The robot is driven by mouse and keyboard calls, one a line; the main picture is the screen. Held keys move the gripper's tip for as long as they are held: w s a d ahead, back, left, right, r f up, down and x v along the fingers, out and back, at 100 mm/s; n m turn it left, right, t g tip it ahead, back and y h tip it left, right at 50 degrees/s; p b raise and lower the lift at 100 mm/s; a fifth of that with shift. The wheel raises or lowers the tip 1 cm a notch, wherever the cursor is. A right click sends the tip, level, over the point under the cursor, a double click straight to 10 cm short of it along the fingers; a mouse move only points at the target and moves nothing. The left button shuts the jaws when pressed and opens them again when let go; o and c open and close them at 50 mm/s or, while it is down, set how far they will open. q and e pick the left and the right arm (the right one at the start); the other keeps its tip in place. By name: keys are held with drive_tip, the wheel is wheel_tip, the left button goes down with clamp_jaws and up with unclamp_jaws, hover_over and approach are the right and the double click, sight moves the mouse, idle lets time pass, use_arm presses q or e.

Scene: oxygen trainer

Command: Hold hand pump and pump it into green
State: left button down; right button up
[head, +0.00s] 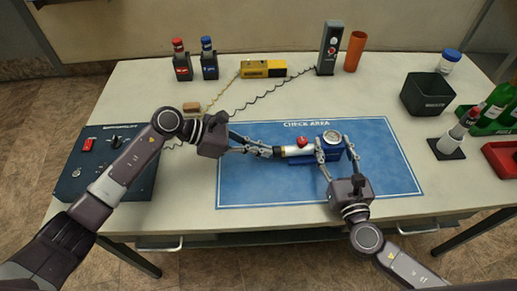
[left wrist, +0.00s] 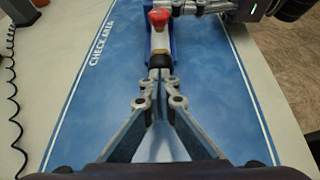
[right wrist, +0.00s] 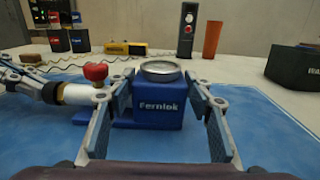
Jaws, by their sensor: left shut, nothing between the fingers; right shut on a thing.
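The hand pump lies on the blue check-area mat (head: 240,190). Its blue block (right wrist: 160,112), marked Fernlok, carries a round gauge (head: 331,136) whose reading is too small to make out. A red knob (right wrist: 96,72) tops its white tube (left wrist: 158,40), which ends in a black handle end (left wrist: 158,58). My right gripper (head: 335,150) is shut on the blue block, one finger on each side. My left gripper (head: 262,149) is shut and empty, its fingertips (left wrist: 160,76) right at the black handle end; whether they touch it I cannot tell.
A black control box (head: 100,150) stands at the left. Red-capped and blue-capped bottles, a yellow device (head: 264,68), a dark upright unit (head: 329,48) and an orange cylinder (head: 355,51) line the back. A black bin (head: 427,95) and green crate (head: 490,125) stand right. Mat front is clear.

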use_arm(q)
drive_tip(key=shift+s, duration=0.1)
use_arm(e)
drive_tip(key=shift+a, duration=0.15)
use_arm(q)
drive_tip(key=a, duration=0.5)
drive_tip(key=shift+s+a+r, duration=0.1)
drive_tip(key=shift+r, duration=0.15)
drive_tip(key=v, duration=0.8)
drive_tip(key=shift+s+a+r, duration=0.1)
drive_tip(key=shift+a+r, duration=0.15)
drive_tip(key=shift+a, duration=0.05)
use_arm(e)
drive_tip(key=o, duration=1.8)
drive_tip(key=shift+s, duration=0.1)
